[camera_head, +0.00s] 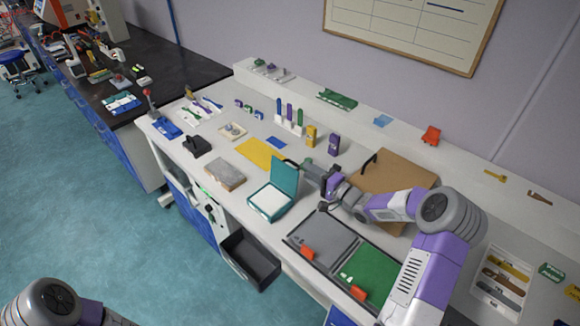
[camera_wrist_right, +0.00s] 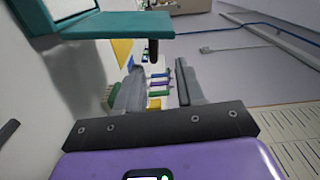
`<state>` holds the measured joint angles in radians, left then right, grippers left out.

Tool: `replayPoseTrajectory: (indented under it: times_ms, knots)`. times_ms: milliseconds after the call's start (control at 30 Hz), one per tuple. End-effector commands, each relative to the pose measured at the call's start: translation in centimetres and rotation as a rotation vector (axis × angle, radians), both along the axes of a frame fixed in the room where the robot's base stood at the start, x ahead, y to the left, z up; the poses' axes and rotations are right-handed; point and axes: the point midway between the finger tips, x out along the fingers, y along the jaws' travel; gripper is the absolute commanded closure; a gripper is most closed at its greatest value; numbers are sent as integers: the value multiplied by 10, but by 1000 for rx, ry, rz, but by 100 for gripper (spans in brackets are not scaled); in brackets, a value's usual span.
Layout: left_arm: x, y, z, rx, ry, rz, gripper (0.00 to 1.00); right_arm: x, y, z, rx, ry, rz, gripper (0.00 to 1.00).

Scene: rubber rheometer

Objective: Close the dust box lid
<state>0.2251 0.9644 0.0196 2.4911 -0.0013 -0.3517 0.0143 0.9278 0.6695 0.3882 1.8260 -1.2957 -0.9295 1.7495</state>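The dust box (camera_head: 268,203) is a teal box with a white inside near the front edge of the bench. Its teal lid (camera_head: 286,176) stands raised along the back of the box. In the right wrist view the lid (camera_wrist_right: 120,25) shows as a teal slab at the upper left, with a short dark peg below it. My right gripper (camera_head: 303,167) is just right of and behind the lid's upper part. In the wrist view its two fingers (camera_wrist_right: 158,78) are apart with nothing between them. Whether they touch the lid cannot be told. My left gripper is out of view.
A brown board (camera_head: 395,178) lies behind my right arm. A grey and green mat (camera_head: 322,240) is right of the box, a grey-brown slab (camera_head: 225,175) left of it. Purple and yellow boxes (camera_head: 334,145) stand behind. A dark drawer (camera_head: 250,262) is open below.

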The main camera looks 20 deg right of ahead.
Motion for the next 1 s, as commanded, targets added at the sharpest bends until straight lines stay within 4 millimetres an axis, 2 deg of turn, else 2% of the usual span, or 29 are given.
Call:
replayPoseTrajectory:
  times_ms: [33,200,633,1000]
  knots:
    - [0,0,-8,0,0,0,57,0,0,-8,0,0,0,62]
    - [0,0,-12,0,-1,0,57,7,4,-10,0,-2,2,62]
    - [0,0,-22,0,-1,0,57,64,27,-10,1,-2,2,62]
    - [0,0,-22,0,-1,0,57,70,29,-9,0,0,0,62]
